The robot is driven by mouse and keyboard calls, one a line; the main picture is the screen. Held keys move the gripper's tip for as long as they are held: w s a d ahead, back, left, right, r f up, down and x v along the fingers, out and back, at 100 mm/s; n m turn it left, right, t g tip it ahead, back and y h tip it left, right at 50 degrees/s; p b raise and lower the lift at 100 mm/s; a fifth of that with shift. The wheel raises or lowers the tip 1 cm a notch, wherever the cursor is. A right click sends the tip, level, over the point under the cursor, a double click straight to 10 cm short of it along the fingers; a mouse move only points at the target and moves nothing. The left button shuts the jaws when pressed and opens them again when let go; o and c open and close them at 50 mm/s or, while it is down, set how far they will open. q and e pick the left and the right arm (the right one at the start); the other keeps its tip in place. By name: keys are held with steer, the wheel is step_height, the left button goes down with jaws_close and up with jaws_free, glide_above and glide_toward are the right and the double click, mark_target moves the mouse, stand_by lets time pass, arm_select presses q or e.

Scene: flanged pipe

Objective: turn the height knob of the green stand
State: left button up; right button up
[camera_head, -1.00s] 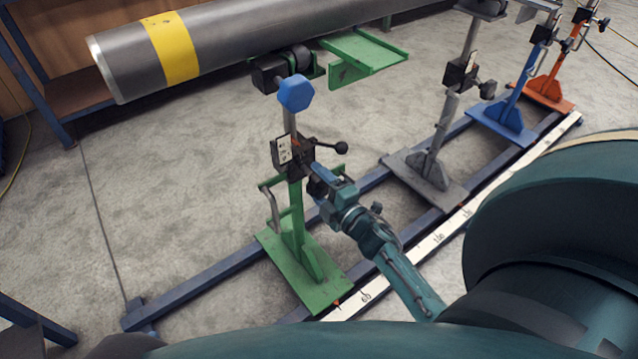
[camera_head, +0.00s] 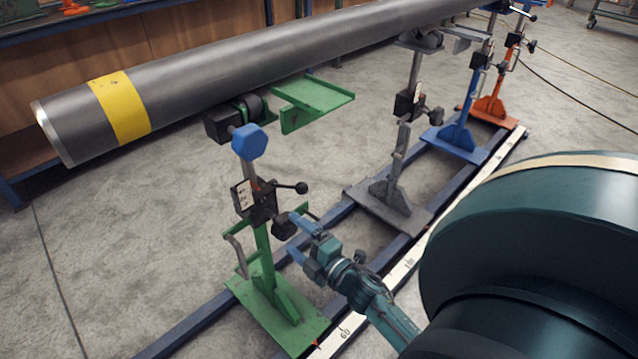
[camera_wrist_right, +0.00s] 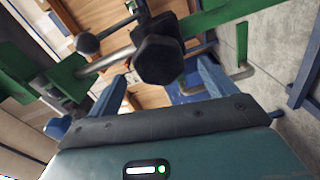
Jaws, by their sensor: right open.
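The green stand (camera_head: 264,262) stands upright on its green base plate, with a black clamp block (camera_head: 258,203) on its post. A black knob (camera_head: 284,228) sticks out from the block toward my right gripper; I take it as the height knob. It shows as a dark faceted knob (camera_wrist_right: 159,59) in the right wrist view. My right gripper (camera_head: 296,241) is open, its two blue fingers pointing at the knob. In the wrist view the knob sits in front of the gap between the fingers (camera_wrist_right: 160,85); contact cannot be told. My left gripper is not in view.
A ball-ended lever (camera_head: 300,188) sticks out just above the knob. A blue hexagonal knob (camera_head: 249,142) is higher up, under the grey pipe (camera_head: 220,62). A grey stand (camera_head: 393,190) is to the right. Floor left of the green stand is clear.

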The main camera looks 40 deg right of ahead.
steer(key=s, duration=0.8)
steer(key=shift+d, duration=0.35)
steer(key=shift+s, duration=0.1)
